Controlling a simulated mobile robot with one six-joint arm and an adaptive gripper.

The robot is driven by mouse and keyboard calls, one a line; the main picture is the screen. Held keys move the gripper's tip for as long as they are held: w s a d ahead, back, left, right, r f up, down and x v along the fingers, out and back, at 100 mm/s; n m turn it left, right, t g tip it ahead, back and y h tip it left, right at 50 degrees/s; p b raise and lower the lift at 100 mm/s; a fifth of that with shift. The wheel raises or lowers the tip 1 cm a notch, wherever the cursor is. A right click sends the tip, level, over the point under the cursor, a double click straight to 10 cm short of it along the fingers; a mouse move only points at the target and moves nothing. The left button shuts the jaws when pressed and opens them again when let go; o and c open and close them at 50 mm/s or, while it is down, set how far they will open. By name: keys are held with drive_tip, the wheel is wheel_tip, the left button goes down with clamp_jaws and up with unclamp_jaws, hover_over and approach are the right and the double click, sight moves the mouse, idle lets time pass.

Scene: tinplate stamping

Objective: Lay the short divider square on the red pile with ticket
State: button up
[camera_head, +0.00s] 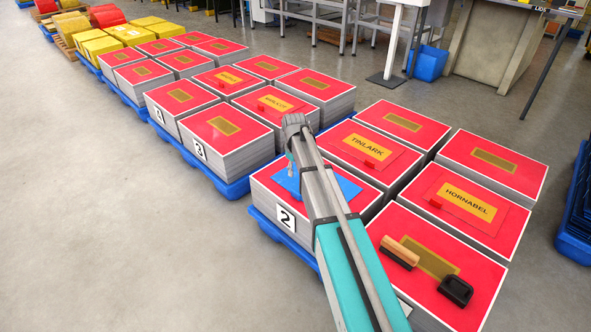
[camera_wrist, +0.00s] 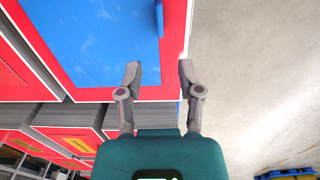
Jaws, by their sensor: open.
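A blue divider sheet (camera_head: 348,186) lies on the red-topped pile marked 2 (camera_head: 262,187), partly hidden behind my arm. In the wrist view the blue sheet (camera_wrist: 105,40) lies flat, with a red margin around its visible edges and a small raised blue tab (camera_wrist: 159,18) at its right edge. Its edges look roughly in line with the pile's edges. My gripper (camera_wrist: 160,70) is open and empty, its fingertips by the sheet's near right corner and the pile's edge. I cannot tell its height above the pile. No ticket shows on pile 2.
Piles with yellow labels TINLARK (camera_head: 398,157) and HORNABEL (camera_head: 490,207) stand to the right. A brush (camera_head: 399,253) and a black block (camera_head: 456,291) lie on the front right pile. Piles 3 and 4 stand left; open floor (camera_head: 110,230) lies at the left.

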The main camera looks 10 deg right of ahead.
idle(0.3)
drive_tip(key=s+m, duration=0.6)
drive_tip(key=s, duration=2.1)
drive_tip(key=shift+m, duration=0.4)
drive_tip(key=shift+d, duration=0.1)
